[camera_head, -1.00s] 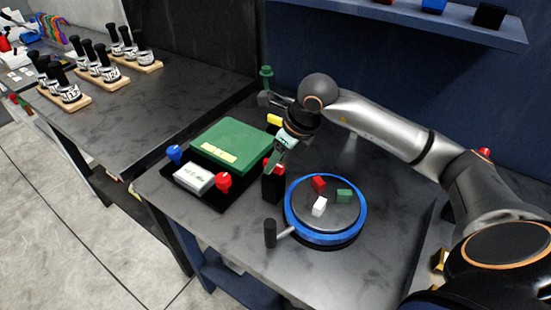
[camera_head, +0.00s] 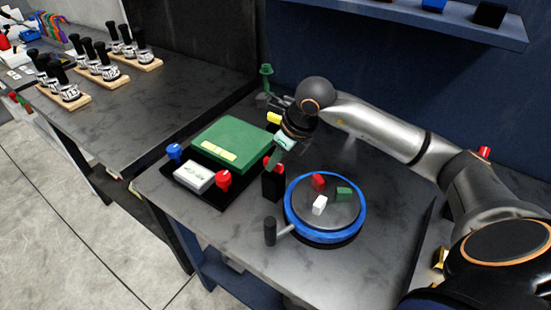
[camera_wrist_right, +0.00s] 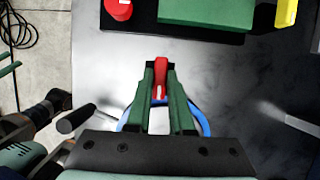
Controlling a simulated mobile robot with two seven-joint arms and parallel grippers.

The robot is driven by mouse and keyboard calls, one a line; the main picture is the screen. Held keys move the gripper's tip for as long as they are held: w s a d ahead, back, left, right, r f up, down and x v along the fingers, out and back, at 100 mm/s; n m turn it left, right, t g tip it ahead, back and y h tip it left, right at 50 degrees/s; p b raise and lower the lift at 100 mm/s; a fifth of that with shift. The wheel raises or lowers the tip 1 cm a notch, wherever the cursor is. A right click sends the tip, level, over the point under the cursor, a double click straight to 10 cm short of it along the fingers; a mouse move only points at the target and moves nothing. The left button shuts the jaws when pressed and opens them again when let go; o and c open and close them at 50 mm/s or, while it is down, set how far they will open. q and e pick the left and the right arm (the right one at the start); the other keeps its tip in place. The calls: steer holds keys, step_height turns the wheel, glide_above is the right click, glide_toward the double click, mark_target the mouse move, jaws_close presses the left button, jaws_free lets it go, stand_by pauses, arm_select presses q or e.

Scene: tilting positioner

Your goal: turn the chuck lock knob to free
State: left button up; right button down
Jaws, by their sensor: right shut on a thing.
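The chuck lock knob (camera_wrist_right: 161,76) is red with a white mark and sits on top of a black post (camera_head: 272,186), just left of the round blue-rimmed chuck table (camera_head: 361,222). My right gripper (camera_wrist_right: 161,92) has green fingers, one on each side of the knob, and is shut on it. In the head view the gripper (camera_head: 273,164) comes down over the knob from behind and hides part of it. In the right wrist view the white mark points toward the gripper. My left gripper does not show.
Red, green and white (camera_head: 320,205) blocks stand on the chuck table. A black crank handle (camera_head: 270,231) sticks out at its front left. A green box with a red knob (camera_head: 223,180) and a blue knob (camera_head: 174,153) stands left. Clear bench lies to the right.

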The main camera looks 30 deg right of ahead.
stand_by(0.4)
steer(key=shift+w+d+f+n+y+b, duration=0.1)
steer(key=shift+n+y+b, duration=0.4)
steer(key=shift+n+b, duration=0.8)
steer(key=n+g+y, duration=0.1)
steer(key=n, duration=0.3)
steer(key=shift+w+b, duration=0.1)
steer(key=shift+b, duration=0.2)
steer(key=n+g, duration=0.1)
steer(key=n, duration=0.1)
steer(key=n+g+b, duration=0.1)
steer(key=n, duration=0.2)
steer(key=shift+w+n+y, duration=0.1)
steer(key=shift+n+y, duration=0.2)
steer(key=shift+y, duration=0.1)
steer(key=n+g, duration=0.1)
steer(key=n, duration=0.2)
steer(key=n+g+b, duration=0.1)
steer(key=n, duration=0.1)
steer(key=shift+w+n+g, duration=0.15)
steer(key=shift+n+g, duration=0.15)
steer(key=shift+n, duration=0.1)
steer(key=shift+h, duration=0.3)
steer(key=c, duration=0.8)
jaws_free()
steer(key=shift+d+r, duration=0.1)
steer(key=shift+r, duration=0.1)
